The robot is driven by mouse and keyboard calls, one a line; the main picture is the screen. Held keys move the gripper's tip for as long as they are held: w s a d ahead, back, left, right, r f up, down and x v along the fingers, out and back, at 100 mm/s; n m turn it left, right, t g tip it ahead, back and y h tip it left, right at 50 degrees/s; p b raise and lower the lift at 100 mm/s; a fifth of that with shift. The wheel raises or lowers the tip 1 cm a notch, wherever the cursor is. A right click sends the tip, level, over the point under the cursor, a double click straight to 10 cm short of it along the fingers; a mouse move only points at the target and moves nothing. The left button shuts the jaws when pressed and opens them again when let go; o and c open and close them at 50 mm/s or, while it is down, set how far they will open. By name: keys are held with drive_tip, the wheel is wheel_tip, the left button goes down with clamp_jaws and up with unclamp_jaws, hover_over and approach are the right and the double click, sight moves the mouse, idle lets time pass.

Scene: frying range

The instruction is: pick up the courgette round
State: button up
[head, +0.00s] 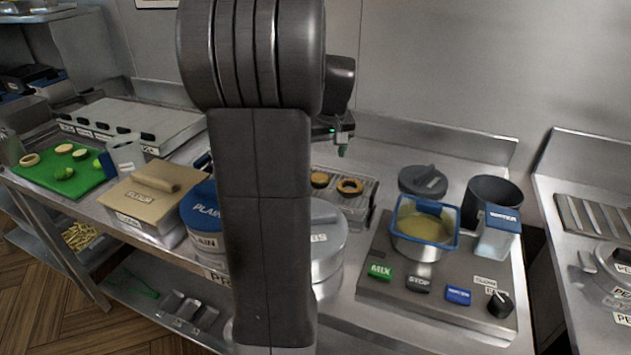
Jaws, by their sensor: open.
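On the green board (40,178) at the far left lie two pale rounds with darker rims, one round (63,149) and another round (80,154); they look like cut courgette. A browned round (320,180) lies on the metal rack tray (356,209) behind my arm, next to a browned ring (350,187); whether that round is courgette is hard to tell. My gripper (342,149) shows small above the rack tray, open and empty, its fingers pointing down. It is apart from the food. My arm hides part of the tray's left side.
A ring (30,159) and green pieces (63,173) share the board. A lidded box (140,195), a blue-lidded PLAIN tub (204,218) and a steel pot (327,255) crowd the counter. At right stand a batter bowl (420,250) and a dark pot (490,192).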

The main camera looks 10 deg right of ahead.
drive_tip(key=x, duration=1)
drive_tip(key=shift+r, duration=0.1)
drive_tip(key=c, duration=0.9)
